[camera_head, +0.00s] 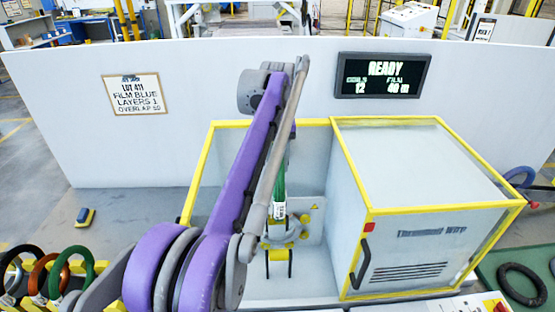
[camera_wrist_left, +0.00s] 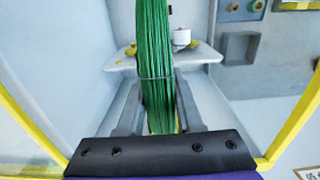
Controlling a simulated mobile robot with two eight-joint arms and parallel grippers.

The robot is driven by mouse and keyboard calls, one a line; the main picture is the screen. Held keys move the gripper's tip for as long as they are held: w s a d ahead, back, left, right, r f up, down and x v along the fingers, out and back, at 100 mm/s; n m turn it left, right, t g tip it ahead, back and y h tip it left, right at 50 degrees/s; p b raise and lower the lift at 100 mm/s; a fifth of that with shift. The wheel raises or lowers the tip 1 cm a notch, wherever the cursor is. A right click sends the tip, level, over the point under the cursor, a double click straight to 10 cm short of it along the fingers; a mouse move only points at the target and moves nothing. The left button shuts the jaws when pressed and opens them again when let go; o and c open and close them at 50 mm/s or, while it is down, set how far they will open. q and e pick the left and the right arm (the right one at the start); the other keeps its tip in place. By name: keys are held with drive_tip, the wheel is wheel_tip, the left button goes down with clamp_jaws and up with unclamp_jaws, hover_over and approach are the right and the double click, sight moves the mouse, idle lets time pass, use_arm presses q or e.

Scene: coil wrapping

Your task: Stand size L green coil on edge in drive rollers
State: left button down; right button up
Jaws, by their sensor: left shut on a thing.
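A green coil (camera_head: 279,182) with a white label shows in part behind my left arm in the head view. In the left wrist view the green coil (camera_wrist_left: 155,60) stands edge-on between the fingers of my left gripper (camera_wrist_left: 158,98), which is shut on it. In the head view the arm hides that gripper and most of the coil. The drive rollers (camera_head: 278,256) appear as dark bars with yellow parts under the coil, inside the yellow-framed machine bay. I cannot tell whether the coil touches them. My right gripper is not in view.
A white cabinet (camera_head: 415,195) with yellow edges stands right of the bay. A rack at lower left holds several coils, one of them green (camera_head: 75,272). A black coil (camera_head: 522,284) lies on a green mat at right. The display (camera_head: 382,76) reads READY.

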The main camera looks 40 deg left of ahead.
use_arm(q)
drive_tip(key=shift+s+d+r, duration=0.1)
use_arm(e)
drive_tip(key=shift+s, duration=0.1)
use_arm(q)
drive_tip(key=shift+f+b, duration=2.45)
drive_tip(key=shift+f, duration=3.5)
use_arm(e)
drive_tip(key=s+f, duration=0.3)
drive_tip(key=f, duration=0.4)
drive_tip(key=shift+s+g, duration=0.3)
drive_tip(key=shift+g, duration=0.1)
use_arm(q)
drive_tip(key=shift+f, duration=0.55)
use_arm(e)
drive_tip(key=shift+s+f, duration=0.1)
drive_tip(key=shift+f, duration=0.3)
use_arm(q)
drive_tip(key=shift+c, duration=2.4)
unclamp_jaws()
